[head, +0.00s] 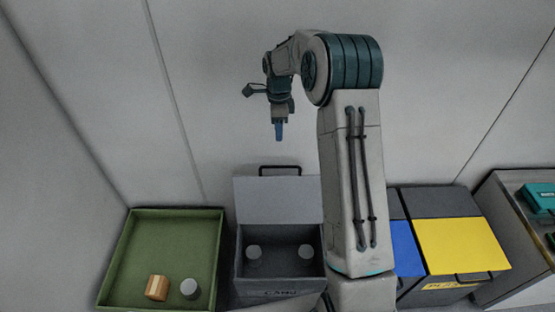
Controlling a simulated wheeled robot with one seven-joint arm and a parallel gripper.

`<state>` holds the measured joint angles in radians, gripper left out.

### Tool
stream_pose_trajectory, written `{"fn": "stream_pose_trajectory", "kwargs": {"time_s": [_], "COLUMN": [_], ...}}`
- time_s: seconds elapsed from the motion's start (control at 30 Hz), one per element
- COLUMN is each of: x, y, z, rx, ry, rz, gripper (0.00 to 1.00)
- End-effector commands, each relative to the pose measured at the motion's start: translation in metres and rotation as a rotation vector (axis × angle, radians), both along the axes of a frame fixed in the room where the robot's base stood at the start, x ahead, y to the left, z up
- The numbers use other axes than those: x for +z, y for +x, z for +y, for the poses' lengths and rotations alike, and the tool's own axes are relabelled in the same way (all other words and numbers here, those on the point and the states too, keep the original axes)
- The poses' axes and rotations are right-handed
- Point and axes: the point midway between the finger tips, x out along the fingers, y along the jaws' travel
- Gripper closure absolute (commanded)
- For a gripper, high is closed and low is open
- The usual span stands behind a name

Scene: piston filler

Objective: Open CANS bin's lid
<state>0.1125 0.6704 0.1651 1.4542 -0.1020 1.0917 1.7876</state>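The CANS bin (268,285) is the dark grey box in the middle, with a partly readable label on its front. Its lid (278,200) stands raised at the back edge, with a dark handle (280,168) at its top.
A bin with a yellow panel (462,246) and a blue panel (405,248) stands right of my arm. A shelf (508,225) is at the far right.

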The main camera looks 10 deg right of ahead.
Motion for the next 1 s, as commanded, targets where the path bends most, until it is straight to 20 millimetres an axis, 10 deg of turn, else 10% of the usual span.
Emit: {"fn": "stream_pose_trajectory", "kwargs": {"time_s": [1.0], "x": [-0.143], "y": [-0.004], "z": [0.002], "rx": [-0.049], "ry": [0.001], "rz": [0.009], "gripper": [0.68]}}
